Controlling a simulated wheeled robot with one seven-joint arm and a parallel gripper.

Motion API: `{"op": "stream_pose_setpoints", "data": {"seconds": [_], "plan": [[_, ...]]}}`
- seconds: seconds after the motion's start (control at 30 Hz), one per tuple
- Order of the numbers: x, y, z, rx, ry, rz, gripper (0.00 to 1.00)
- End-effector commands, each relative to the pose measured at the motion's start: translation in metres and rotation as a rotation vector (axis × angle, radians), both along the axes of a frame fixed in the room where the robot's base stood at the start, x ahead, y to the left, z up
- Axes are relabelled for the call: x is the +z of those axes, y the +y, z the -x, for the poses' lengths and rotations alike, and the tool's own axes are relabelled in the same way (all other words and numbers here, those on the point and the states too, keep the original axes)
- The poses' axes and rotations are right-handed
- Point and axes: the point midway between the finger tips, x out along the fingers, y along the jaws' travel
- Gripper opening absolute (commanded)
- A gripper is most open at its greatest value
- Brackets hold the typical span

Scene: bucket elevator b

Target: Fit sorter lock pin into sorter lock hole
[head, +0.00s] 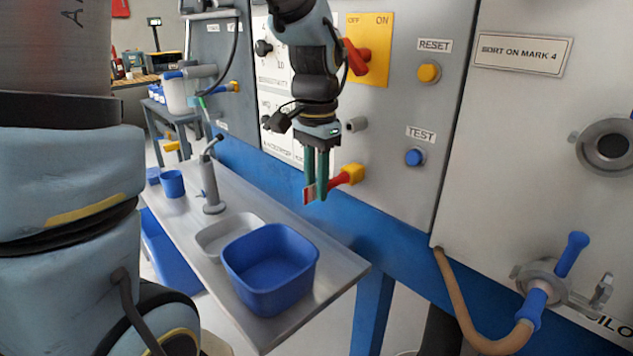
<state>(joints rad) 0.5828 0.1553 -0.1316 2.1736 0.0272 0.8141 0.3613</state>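The bar's flat red end shows just left of the fingertips. This piece may be the sorter lock pin; no label confirms it. Whether the yellow end touches the panel cannot be told. I cannot make out which feature is the sorter lock hole.
Below stands a metal table (335,283) with a blue bin (270,268), a grey tray (213,238), a grey pump-like bottle (211,185) and blue cups (172,183). The panel has a red switch (357,58), a yellow button (429,72) and a blue button (415,157). A blue-handled valve (540,290) and hose are at right.

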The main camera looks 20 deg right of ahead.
Motion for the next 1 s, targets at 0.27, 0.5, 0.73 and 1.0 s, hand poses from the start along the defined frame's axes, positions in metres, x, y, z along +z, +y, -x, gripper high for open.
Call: {"op": "stream_pose_setpoints", "data": {"seconds": [0.27, 0.5, 0.73, 1.0], "plan": [[0.0002, 0.0, 0.0, 0.0, 0.0, 0.0, 0.0], [0.0003, 0.0, 0.0, 0.0, 0.0, 0.0, 0.0], [0.0003, 0.0, 0.0, 0.0, 0.0, 0.0, 0.0], [0.0003, 0.0, 0.0001, 0.0, 0.0, 0.0, 0.0]]}}
